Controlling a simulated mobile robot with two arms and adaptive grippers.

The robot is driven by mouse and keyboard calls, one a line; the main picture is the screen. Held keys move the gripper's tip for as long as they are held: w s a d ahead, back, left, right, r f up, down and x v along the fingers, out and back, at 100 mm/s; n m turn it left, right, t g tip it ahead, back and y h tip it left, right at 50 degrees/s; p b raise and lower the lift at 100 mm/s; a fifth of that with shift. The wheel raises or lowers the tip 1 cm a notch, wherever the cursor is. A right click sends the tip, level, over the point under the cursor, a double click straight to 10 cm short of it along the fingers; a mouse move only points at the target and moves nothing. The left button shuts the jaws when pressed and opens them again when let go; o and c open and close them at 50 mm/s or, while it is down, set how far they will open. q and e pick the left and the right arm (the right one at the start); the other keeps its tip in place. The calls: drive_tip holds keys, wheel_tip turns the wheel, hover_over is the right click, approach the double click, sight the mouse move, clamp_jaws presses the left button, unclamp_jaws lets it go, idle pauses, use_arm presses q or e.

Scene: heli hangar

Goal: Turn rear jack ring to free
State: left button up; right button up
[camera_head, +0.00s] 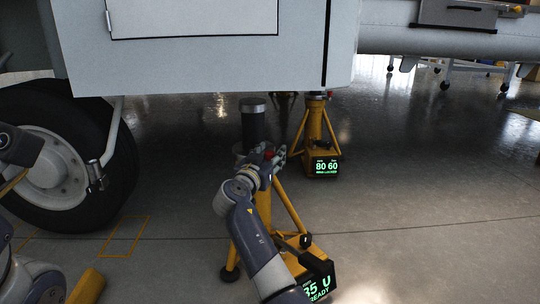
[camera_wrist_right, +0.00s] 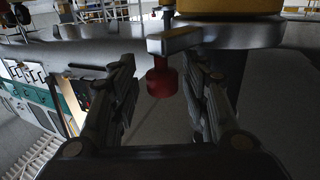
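The nearer yellow jack (camera_head: 284,205) stands under the fuselage with a dark column (camera_head: 252,125); its display (camera_head: 318,290) reads "35 U" and "READY", partly cut off. My right gripper (camera_head: 277,158) is at the upper part of this jack and hides much of it. In the right wrist view, a short grey bar (camera_wrist_right: 174,40) sticks out from a round grey collar (camera_wrist_right: 228,34) below a yellow part. A red knob (camera_wrist_right: 162,80) hangs under the bar. My open right gripper (camera_wrist_right: 163,88) has a finger on each side of the knob, with visible gaps. The left gripper is not seen.
A farther yellow jack (camera_head: 317,125) has a display reading "80 60". The grey fuselage (camera_head: 210,65) hangs low overhead. A large black wheel (camera_head: 112,150) stands at the left. The floor on the right (camera_head: 430,190) is clear.

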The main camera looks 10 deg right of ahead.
sight(270, 152)
drive_tip(key=shift+r, duration=0.15)
drive_tip(key=shift+a+r, duration=0.1)
drive_tip(key=shift+r, duration=0.15)
wheel_tip(270, 152, up, 9)
drive_tip(key=shift+r, duration=0.15)
drive_tip(key=shift+c, duration=0.6)
